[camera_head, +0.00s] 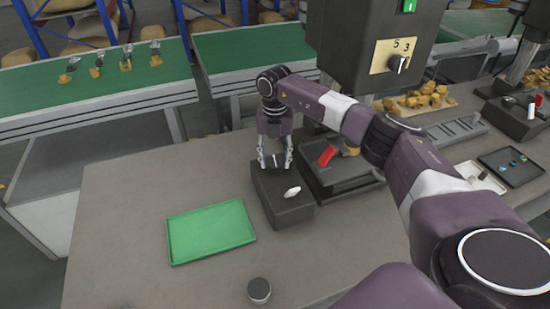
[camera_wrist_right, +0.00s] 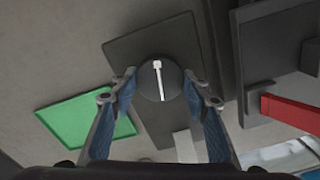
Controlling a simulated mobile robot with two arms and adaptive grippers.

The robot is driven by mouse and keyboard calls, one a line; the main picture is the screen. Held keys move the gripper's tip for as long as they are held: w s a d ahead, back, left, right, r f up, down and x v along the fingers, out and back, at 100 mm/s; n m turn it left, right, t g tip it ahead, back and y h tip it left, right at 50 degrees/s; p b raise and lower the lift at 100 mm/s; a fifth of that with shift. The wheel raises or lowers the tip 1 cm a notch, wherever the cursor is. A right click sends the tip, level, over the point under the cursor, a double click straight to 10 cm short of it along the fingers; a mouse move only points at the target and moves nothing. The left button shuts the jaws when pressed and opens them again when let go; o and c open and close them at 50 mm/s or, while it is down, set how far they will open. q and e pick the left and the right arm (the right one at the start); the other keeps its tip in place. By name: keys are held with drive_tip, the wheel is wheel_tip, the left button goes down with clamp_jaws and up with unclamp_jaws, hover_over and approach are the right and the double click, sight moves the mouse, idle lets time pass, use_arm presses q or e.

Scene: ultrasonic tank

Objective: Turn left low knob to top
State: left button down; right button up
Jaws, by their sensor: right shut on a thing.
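A dark control box (camera_head: 292,212) stands on the grey table. A round black knob (camera_wrist_right: 152,88) with a white pointer line sits on its top and lies between my right gripper's fingers in the wrist view. The pointer runs nearly upright in that view, its wider end at the top. My right gripper (camera_head: 275,165) reaches down to the far end of the box and is shut on the knob. The fingers partly hide the knob in the head view. A white lever-like piece (camera_head: 291,193) sits on the near end of the box. My left gripper is not in view.
A green tray (camera_head: 210,258) lies left of the box. A dark round piece (camera_head: 259,291) stands near the front. A machine with a red part (camera_head: 326,156) is close on the right, below a dark housing (camera_head: 365,40). The table's left side is clear.

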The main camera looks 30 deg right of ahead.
sight(275, 161)
drive_tip(key=m, duration=0.3)
drive_tip(key=shift+w+r+p, duration=0.1)
drive_tip(key=shift+r+p, duration=0.05)
drive_tip(key=shift+p, duration=0.2)
drive_tip(key=shift+m, duration=0.5)
drive_tip(key=o, duration=1.2)
drive_tip(key=shift+c, duration=0.2)
wheel_tip(275, 161, up, 12)
